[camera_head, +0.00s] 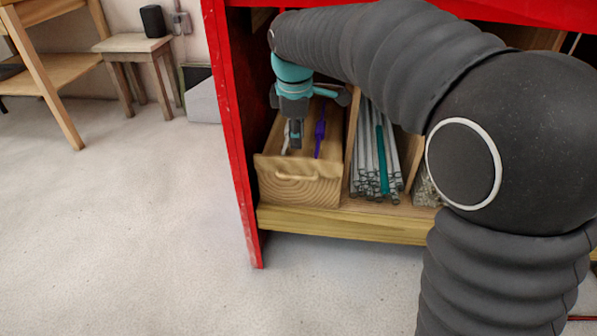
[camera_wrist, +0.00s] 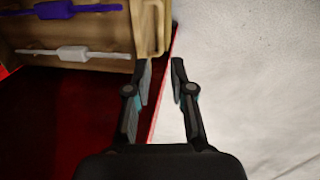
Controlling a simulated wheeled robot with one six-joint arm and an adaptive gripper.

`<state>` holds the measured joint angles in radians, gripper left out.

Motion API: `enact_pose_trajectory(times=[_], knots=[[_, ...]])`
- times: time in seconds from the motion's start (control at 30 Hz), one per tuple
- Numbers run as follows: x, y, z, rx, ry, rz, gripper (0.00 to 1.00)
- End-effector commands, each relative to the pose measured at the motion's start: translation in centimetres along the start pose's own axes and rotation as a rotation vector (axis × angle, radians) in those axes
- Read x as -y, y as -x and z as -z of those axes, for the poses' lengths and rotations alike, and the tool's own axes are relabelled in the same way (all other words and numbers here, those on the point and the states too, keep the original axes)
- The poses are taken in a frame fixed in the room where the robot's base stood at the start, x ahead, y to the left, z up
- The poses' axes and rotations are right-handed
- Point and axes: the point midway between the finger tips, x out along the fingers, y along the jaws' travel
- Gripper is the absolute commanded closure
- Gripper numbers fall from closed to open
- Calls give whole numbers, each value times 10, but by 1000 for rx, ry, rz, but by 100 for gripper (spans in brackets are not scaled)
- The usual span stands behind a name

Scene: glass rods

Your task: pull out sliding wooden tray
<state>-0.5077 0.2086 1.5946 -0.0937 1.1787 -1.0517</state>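The sliding wooden tray (camera_head: 299,191) sits at the left of the red cabinet's lower shelf, with a light wooden handle (camera_head: 297,177) across its front. In the wrist view the tray (camera_wrist: 85,18) is at the upper left, and its front with the handle (camera_wrist: 163,25) is near the top centre. My gripper (camera_head: 295,146) shows in front of the tray's interior in the head view, pointing down. In the wrist view my gripper (camera_wrist: 161,68) is open and empty. Its fingertips are just below the handle in the picture, and no contact is visible. The exact height gap cannot be told.
The tray holds a purple piece (camera_head: 320,131) and a white piece (camera_wrist: 75,53). Grey rods (camera_head: 367,165) with a teal one lie in the compartment to the right. The red cabinet side (camera_head: 232,130) stands close left. Floor (camera_head: 150,230) before the tray is clear.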

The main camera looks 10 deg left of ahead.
Motion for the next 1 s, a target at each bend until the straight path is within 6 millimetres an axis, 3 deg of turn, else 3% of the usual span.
enact_pose_trajectory(times=[0.6,0.8,1.0], knots=[[1,-105,0,1,-3,2,77],[1,-127,0,1,-3,3,77],[0,-134,0,-1,-4,0,77]])
